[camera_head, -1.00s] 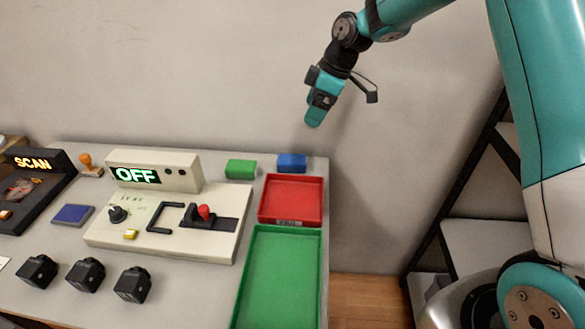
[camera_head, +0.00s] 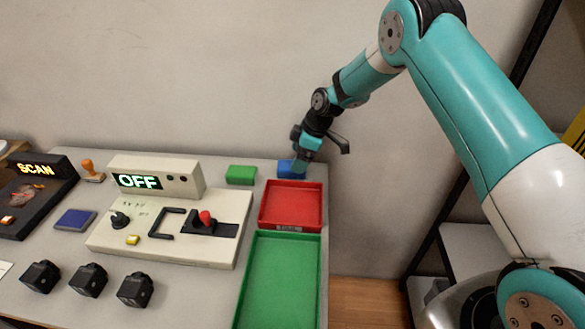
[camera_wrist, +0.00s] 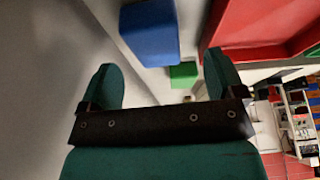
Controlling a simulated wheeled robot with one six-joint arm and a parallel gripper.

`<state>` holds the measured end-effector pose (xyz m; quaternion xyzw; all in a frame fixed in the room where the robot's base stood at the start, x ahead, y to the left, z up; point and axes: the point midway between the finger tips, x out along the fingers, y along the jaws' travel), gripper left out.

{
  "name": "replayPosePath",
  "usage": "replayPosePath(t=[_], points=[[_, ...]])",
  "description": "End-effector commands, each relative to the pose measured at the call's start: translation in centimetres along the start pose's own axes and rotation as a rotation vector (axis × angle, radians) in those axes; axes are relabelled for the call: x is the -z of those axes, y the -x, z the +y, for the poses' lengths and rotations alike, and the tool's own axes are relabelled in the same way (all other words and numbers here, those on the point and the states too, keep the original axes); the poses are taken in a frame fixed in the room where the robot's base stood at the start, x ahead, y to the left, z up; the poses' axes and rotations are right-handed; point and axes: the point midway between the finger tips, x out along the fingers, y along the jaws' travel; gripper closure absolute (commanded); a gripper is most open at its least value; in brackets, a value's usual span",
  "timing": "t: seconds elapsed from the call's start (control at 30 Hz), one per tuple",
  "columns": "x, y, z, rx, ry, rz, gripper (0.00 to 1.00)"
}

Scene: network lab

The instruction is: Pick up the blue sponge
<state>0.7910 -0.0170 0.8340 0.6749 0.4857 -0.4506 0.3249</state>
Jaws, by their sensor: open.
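The blue sponge (camera_head: 286,169) is a small blue block at the back right of the table, just behind the red tray. In the wrist view the blue sponge (camera_wrist: 150,32) shows at the top, beyond the two fingertips and roughly between their lines. My gripper (camera_head: 301,163) is just above the sponge's right side in the head view and hides part of it. In the wrist view my gripper (camera_wrist: 163,82) has its fingers wide apart with nothing between them. I cannot tell whether a finger touches the sponge.
A green block (camera_head: 240,175) lies left of the sponge. The red tray (camera_head: 263,204) and a long green tray (camera_head: 242,290) stand in front. A white panel reading OFF (camera_head: 130,240) is to the left. The wall (camera_head: 200,80) is close behind the table.

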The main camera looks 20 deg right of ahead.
Motion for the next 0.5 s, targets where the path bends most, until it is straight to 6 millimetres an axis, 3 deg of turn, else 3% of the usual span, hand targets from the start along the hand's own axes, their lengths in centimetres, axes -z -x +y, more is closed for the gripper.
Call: replayPosePath(t=[0.3,0.5], points=[[0.2,-4.3,0.4,0.002,0.000,-0.001,0.12],[0.2,-4.9,0.5,0.000,0.000,0.000,0.12]])
